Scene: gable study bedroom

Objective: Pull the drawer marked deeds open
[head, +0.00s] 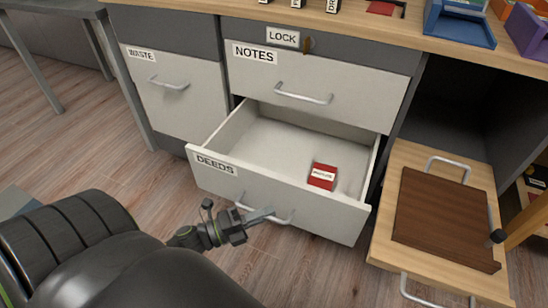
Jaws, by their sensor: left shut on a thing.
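The drawer marked DEEDS (200,172) is the lowest one in the middle column of the desk unit. It stands well open toward me, and its inside shows. A small red box with a white label (322,176) lies in it toward the right front. My left gripper (260,215) is at the handle (284,219) on the drawer's front, shut on the bar near its left end. My right gripper is not in view.
Above is the closed NOTES drawer (330,93), with a LOCK label (283,38) over it. The WASTE front (185,105) is closed at left. At right a wooden tray (385,225) with handles carries a brown board (445,220). Wood floor is clear in front.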

